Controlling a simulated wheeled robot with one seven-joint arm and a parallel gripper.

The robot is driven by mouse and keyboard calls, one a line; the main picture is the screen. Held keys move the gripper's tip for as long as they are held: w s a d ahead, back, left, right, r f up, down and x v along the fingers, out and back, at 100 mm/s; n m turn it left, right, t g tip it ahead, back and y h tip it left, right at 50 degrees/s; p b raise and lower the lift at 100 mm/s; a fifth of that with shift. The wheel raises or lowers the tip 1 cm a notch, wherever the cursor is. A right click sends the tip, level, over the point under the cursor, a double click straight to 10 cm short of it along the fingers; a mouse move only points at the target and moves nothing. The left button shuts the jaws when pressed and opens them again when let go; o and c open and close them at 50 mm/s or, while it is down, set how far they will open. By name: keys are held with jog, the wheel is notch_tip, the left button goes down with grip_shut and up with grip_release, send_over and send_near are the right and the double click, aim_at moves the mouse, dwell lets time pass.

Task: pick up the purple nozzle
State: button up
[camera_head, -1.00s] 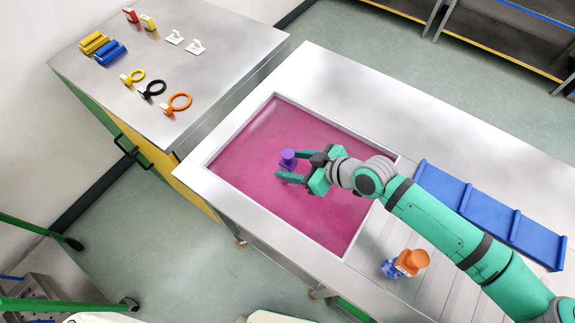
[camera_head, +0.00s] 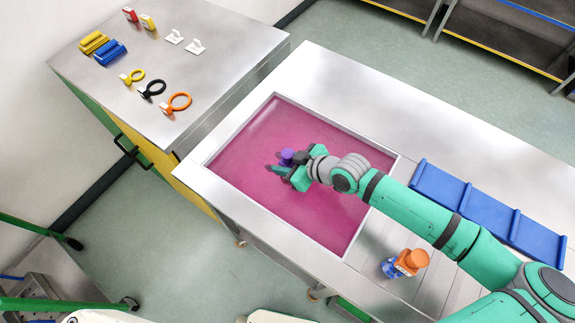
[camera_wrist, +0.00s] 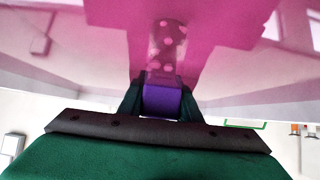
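The purple nozzle (camera_head: 287,156) stands on the pink recessed surface (camera_head: 240,150) of the metal table, in its left part. In the wrist view the nozzle (camera_wrist: 162,98) shows between the two dark green fingers. My gripper (camera_head: 285,164) reaches in from the right, low over the pink surface, with its fingers spread on either side of the nozzle. The fingers look open and I see no clear grip; whether they touch the nozzle I cannot tell. The nozzle's lower part is partly hidden by the gripper in the head view.
A blue ribbed rail (camera_head: 487,214) lies at the right. A side cabinet (camera_head: 215,60) holds rings, blocks and clips. The pink surface left of the nozzle is clear.

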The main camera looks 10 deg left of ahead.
aim_at(289, 157)
grip_shut()
jog(key=shift+d, duration=0.1)
jog(key=shift+r, duration=0.15)
jog(key=shift+r, duration=0.65)
jog(key=s+d+r, duration=0.1)
jog(key=r, duration=0.1)
jog(key=s+d+r, duration=0.1)
jog(key=d+r, duration=0.1)
jog(key=r, duration=0.1)
jog(key=d+r, duration=0.1)
jog(key=r, duration=0.2)
jog(key=shift+s+d, duration=0.3)
jog(key=shift+s, duration=0.1)
jog(key=s+d+r, duration=0.3)
jog(key=s+d, duration=0.1)
jog(key=d, duration=0.3)
jog(key=shift+s+r, duration=0.2)
jog(key=shift+s, duration=0.1)
jog(key=shift+w+d, duration=0.1)
